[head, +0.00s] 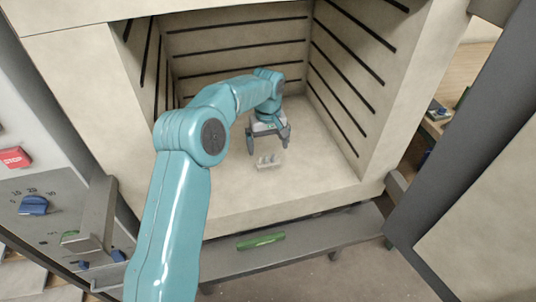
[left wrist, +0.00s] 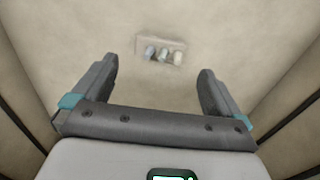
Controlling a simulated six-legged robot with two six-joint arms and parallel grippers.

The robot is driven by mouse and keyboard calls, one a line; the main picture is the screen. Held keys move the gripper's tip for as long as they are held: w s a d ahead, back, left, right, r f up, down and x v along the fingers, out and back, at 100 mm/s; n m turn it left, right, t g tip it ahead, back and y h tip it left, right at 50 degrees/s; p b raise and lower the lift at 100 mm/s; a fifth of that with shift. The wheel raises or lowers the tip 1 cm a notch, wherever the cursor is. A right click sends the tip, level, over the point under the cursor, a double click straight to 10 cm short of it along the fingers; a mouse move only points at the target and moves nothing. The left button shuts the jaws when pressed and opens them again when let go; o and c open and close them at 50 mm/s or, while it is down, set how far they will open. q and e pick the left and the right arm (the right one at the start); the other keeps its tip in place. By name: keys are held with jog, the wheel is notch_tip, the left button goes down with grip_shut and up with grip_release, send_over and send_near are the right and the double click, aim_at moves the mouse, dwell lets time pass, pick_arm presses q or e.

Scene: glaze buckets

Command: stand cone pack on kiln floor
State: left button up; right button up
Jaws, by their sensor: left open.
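The cone pack (head: 268,165) is a small pale block with several little cones standing up from it. It stands upright on the pale kiln floor (head: 310,185), and also shows in the left wrist view (left wrist: 146,43). My left gripper (head: 268,146) is inside the kiln, open and empty, its fingers pointing down. In the left wrist view the fingers are wide apart and the cone pack lies beyond the fingertips, between their lines, not touching them. My right gripper is not in view.
The kiln walls (head: 365,100) with dark element grooves stand close around my left arm. A grey ledge (head: 330,235) with a green piece (head: 260,241) runs below the opening. A control panel with a red stop button (head: 14,158) is at left.

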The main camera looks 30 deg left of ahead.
aim_at(268, 156)
pick_arm(q)
notch_tip(268, 156, up, 6)
jog(key=shift+f, duration=0.1)
jog(key=shift+f, duration=0.1)
dwell(0.6)
